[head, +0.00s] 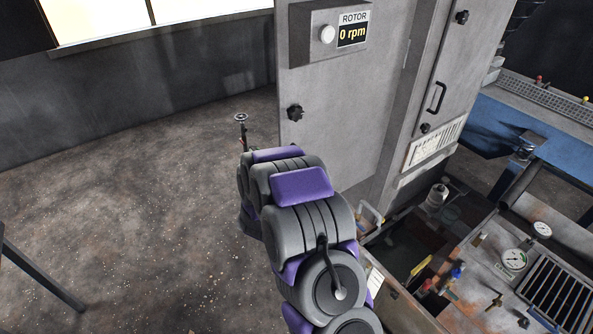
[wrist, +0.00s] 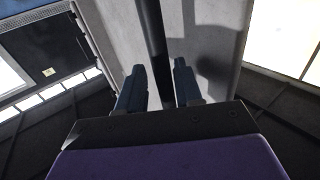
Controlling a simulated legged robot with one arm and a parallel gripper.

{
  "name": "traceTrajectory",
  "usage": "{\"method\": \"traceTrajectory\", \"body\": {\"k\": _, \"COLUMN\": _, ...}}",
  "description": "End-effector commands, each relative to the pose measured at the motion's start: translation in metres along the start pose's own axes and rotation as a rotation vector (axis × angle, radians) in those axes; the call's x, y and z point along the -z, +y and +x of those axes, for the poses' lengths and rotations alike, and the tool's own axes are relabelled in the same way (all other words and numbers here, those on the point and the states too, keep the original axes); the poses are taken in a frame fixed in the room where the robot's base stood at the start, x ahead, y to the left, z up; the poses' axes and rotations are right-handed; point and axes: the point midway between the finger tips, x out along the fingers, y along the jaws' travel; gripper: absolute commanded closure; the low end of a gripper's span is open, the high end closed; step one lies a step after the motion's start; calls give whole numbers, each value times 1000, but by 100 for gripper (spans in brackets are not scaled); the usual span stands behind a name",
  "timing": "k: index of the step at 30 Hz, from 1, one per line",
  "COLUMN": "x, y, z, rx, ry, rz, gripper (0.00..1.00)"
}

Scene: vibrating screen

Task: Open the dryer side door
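The grey dryer cabinet (head: 345,110) stands at top centre in the head view. A panel with a black handle (head: 437,98) and black knobs (head: 462,17) is on its right face. I cannot tell from the pictures which panel is the side door. My arm covers the cabinet's lower left, and my gripper is hidden there. In the wrist view my gripper (wrist: 159,64) is open, its two dark fingers apart. A dark upright bar (wrist: 152,25) runs between the fingers in front of a light grey panel (wrist: 205,50). I cannot tell whether the fingers touch it.
A rotor display (head: 352,34) reading 0 rpm is on the cabinet front, above a black knob (head: 295,112). Gauges (head: 514,260) and valves crowd the lower right. The floor (head: 120,190) at left is mostly clear.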

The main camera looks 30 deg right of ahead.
Motion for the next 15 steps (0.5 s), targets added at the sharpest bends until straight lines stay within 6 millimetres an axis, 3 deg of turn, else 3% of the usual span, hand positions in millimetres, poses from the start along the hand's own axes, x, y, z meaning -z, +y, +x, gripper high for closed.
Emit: {"method": "traceTrajectory", "body": {"k": 15, "x": -1, "y": -10, "z": -12, "rx": 8, "ry": 2, "rz": -10, "gripper": 62}}
